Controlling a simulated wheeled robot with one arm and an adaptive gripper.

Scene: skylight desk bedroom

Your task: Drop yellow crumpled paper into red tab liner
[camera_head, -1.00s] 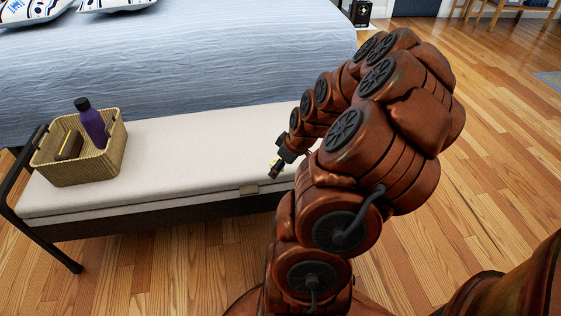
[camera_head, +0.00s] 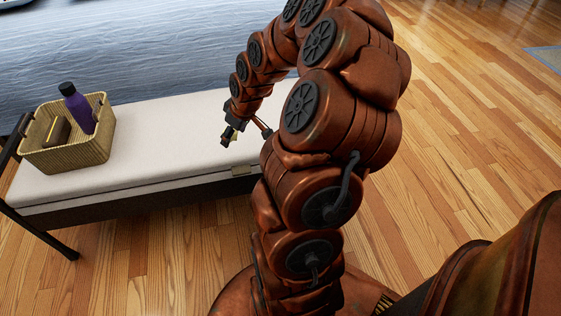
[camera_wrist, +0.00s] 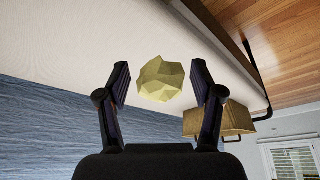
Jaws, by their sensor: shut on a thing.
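The yellow crumpled paper (camera_wrist: 160,80) is a pale, faceted ball. In the wrist view it sits between the two dark fingers of my gripper (camera_wrist: 160,82). My gripper is shut on it, though narrow gaps seem to show at its sides from this angle. In the head view my gripper (camera_head: 228,138) is small and dark, over the front part of the white bench cushion; the paper is barely made out there. I do not see a red tab liner in either view.
A wicker basket (camera_head: 72,158) with a purple bottle (camera_head: 78,108) and a dark item stands on the left of the cushioned bench (camera_head: 165,135). The basket also shows in the wrist view (camera_wrist: 237,122). A blue bed lies behind. The wooden floor (camera_head: 470,130) on the right is clear.

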